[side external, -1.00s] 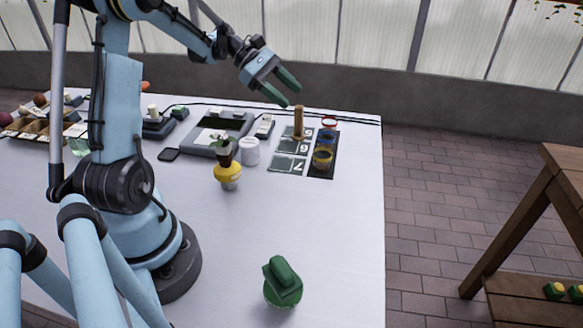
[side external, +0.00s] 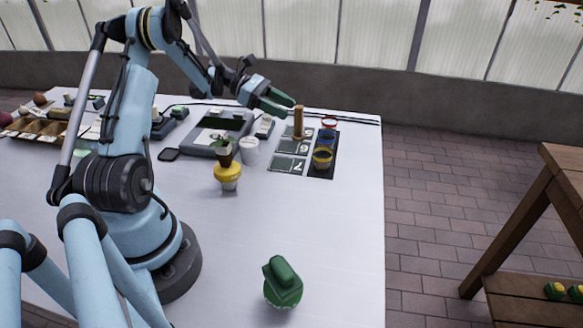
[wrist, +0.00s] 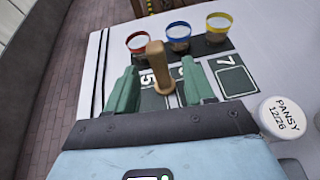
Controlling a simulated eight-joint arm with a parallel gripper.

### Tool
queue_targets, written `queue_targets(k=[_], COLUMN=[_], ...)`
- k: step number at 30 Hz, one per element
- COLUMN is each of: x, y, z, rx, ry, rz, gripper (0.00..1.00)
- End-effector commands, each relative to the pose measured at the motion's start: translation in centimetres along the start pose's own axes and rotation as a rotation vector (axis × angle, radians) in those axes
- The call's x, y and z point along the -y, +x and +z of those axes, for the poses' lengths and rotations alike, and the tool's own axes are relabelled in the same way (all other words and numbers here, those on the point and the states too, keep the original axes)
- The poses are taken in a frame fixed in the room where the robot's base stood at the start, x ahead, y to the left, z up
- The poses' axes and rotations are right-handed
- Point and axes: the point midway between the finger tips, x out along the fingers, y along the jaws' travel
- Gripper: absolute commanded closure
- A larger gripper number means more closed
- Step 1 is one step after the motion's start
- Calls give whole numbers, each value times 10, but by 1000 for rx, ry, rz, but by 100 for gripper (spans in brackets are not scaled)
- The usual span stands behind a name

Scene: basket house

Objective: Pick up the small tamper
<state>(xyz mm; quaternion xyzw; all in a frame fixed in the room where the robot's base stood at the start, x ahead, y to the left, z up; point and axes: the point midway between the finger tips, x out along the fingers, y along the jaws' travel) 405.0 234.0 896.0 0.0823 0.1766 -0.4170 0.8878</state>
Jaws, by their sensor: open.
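The small tamper (side external: 298,122) is a light brown wooden peg standing upright on the numbered mat (side external: 285,163) at the far right of the table. In the wrist view the tamper (wrist: 157,68) shows between my two green fingers, with its lower end over the squares by the number 5. My gripper (side external: 283,105) is open and empty, just left of the tamper's top in the side view. In the wrist view my gripper (wrist: 162,90) has its fingers spread on either side of the tamper in the picture. I cannot tell whether either finger touches it.
Pots with red (wrist: 177,32), blue (wrist: 138,43) and yellow (wrist: 218,24) rims stand on the dark strip beside the tamper. A white round tub marked PANSY (wrist: 284,117) is near.

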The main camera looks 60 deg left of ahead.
Motion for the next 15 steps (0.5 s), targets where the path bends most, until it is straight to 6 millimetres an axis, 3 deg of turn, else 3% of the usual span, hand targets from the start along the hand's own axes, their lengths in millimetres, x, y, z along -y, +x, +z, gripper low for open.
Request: queue_targets(k=[9, 15], x=[-2, -2], y=[39, 53], z=[0, 0], rx=[0, 0], ry=[2, 1], rz=[-3, 0], gripper=[47, 47])
